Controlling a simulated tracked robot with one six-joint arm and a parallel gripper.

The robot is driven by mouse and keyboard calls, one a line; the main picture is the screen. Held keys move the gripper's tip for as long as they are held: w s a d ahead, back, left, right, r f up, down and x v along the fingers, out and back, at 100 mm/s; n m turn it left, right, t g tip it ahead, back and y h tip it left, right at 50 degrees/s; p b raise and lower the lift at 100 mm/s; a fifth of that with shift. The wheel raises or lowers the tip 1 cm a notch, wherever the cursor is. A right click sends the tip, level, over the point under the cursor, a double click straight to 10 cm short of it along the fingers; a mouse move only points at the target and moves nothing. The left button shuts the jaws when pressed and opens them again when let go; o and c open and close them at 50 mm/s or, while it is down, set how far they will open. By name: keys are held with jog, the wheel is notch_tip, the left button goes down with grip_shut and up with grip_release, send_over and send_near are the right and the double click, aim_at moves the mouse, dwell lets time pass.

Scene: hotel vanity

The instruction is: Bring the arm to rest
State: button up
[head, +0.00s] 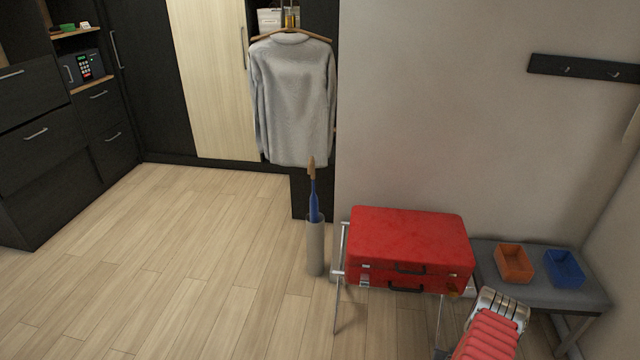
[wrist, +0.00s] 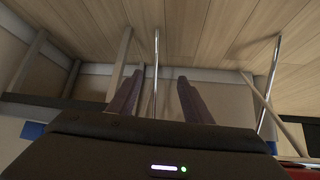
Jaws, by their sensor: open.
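My arm shows at the lower right of the head view as a red ribbed sleeve with a metal end, in front of the suitcase stand and the bench. My gripper is not clear in the head view. In the wrist view my gripper (wrist: 158,88) has its two dark fingers apart, with nothing held between them. Thin metal legs and wood floor show beyond the fingers.
A red suitcase (head: 408,240) lies on a folding metal stand. A grey bench (head: 540,293) beside it bears an orange tray (head: 514,262) and a blue tray (head: 564,268). A grey cylinder (head: 315,246) stands left of the suitcase. The floor (head: 150,270) at left is clear.

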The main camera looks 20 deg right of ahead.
jog(key=w+a+r+n+g+y, duration=0.1)
jog(key=a+r+g+y, duration=0.1)
jog(key=a+r, duration=0.75)
jog(key=w+a+r+g+y, duration=0.15)
jog(key=a+r, duration=0.25)
jog(key=r, duration=1.1)
jog(key=w+a+r+n+g+y, duration=0.15)
jog(key=a+r, duration=0.45)
jog(key=r, duration=0.6)
jog(key=s+a+r+n+t, duration=0.1)
jog(key=s+a+r, duration=0.3)
jog(key=a+r, duration=0.7)
jog(key=s+a+r+n+t, duration=0.1)
jog(key=s+a+r, duration=0.4)
jog(key=a+r, duration=0.6)
jog(key=s+a+r+n+t, duration=0.2)
jog(key=s+a+r+n, duration=0.1)
jog(key=a+r, duration=0.8)
jog(key=shift+s+a+r+n+y, duration=0.25)
jog(key=shift+s+r+n+y, duration=0.15)
jog(key=shift+s, duration=0.4)
jog(key=shift+r, duration=0.1)
